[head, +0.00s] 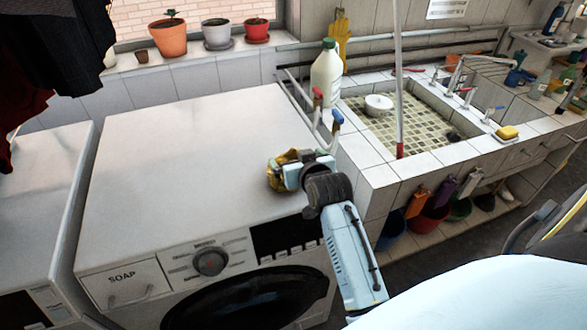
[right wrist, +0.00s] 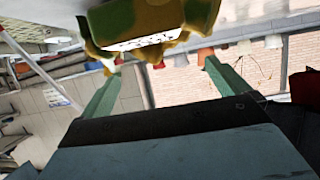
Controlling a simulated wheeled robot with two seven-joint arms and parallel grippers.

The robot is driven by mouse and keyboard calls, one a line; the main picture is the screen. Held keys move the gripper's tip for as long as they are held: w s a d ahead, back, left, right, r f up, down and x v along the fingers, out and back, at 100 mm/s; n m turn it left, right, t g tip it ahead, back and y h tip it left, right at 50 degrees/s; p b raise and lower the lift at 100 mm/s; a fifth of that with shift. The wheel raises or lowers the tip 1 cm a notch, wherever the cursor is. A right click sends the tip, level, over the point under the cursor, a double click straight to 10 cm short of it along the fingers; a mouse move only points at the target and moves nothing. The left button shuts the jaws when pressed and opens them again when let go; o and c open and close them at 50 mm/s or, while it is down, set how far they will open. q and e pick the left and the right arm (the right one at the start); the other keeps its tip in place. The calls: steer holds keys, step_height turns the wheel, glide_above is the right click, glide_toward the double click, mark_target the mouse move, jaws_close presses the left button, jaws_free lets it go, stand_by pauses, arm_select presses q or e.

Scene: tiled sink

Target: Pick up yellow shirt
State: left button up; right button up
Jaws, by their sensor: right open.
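A small yellow-brown thing (head: 277,172) shows at the right part of the washing machine's top, partly hidden by my right gripper (head: 285,174). In the right wrist view a mottled yellow and green thing (right wrist: 200,14) with a pale printed patch fills the top edge, just beyond the fingers. I cannot tell whether it is the yellow shirt, and no full shirt shape shows. My right gripper's two green fingers (right wrist: 165,85) stand wide apart with nothing between them. My left gripper is out of view.
The white washing machine (head: 180,130) has a mostly clear top. Dark and red clothes (head: 65,40) hang at the upper left. A tiled sink (head: 375,180) lies to the right, with a large bottle (head: 326,74) at its corner. Plant pots (head: 168,40) line the sill. Yellow gloves (head: 341,42) hang behind.

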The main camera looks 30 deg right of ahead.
mark_target(293, 150)
steer(key=shift+d+x, duration=0.2)
steer(key=shift+x, duration=1.45)
steer(key=shift+d+x, duration=0.15)
steer(key=shift+x, duration=1.55)
steer(key=shift+r, duration=0.15)
